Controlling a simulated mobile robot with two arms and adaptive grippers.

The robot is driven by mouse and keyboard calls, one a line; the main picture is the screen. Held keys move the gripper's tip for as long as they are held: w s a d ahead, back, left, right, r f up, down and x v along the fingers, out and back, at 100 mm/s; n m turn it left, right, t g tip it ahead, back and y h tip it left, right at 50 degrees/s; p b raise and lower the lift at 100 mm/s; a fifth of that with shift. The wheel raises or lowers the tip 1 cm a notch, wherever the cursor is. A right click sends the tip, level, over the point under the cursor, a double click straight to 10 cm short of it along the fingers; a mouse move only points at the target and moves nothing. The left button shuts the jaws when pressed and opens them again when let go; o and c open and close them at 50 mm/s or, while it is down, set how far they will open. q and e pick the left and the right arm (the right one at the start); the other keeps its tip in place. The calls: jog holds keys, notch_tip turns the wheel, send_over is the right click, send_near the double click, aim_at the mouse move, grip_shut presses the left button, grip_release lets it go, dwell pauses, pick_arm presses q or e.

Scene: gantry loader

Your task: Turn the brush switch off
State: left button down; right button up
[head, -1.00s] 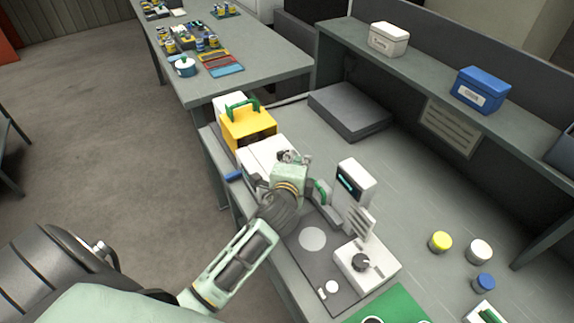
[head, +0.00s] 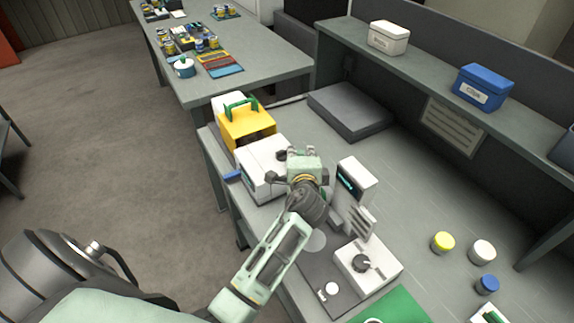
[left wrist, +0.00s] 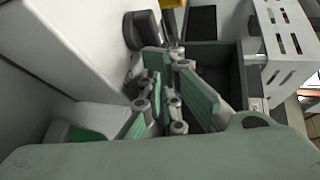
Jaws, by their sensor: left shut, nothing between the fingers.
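A white box-shaped machine (head: 264,168) stands at the bench's left edge. Dark rounded knobs show on its side near my gripper, one of them (head: 281,155) in the head view. A dark knob or lever (left wrist: 143,30) also shows on a white housing (left wrist: 75,40) in the left wrist view. I cannot tell for sure which part is the brush switch. My left gripper (head: 301,151) is shut and empty, just right of the white machine. Its green-padded fingers (left wrist: 172,75) show in the left wrist view, near the dark knob; contact is unclear. My right gripper is not in view.
A yellow box with a green handle (head: 247,122) stands behind the white machine. A white device with a display (head: 354,181) and a dial box (head: 367,263) stand to the right. A grey flat box (head: 350,110) lies behind. Several lidded jars, including a yellow one (head: 443,242), stand far right.

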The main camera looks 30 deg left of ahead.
pick_arm(q)
jog(key=shift+a+f, duration=0.4)
jog(key=shift+s, duration=0.15)
jog(key=shift+s+d+r, duration=0.1)
jog(key=shift+s+d, duration=0.1)
jog(key=shift+s, duration=0.1)
jog(key=v, duration=0.7)
jog(key=shift+d+r, duration=0.2)
jog(key=shift+d, duration=0.05)
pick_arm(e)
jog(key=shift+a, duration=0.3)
pick_arm(q)
jog(key=shift+w, duration=0.1)
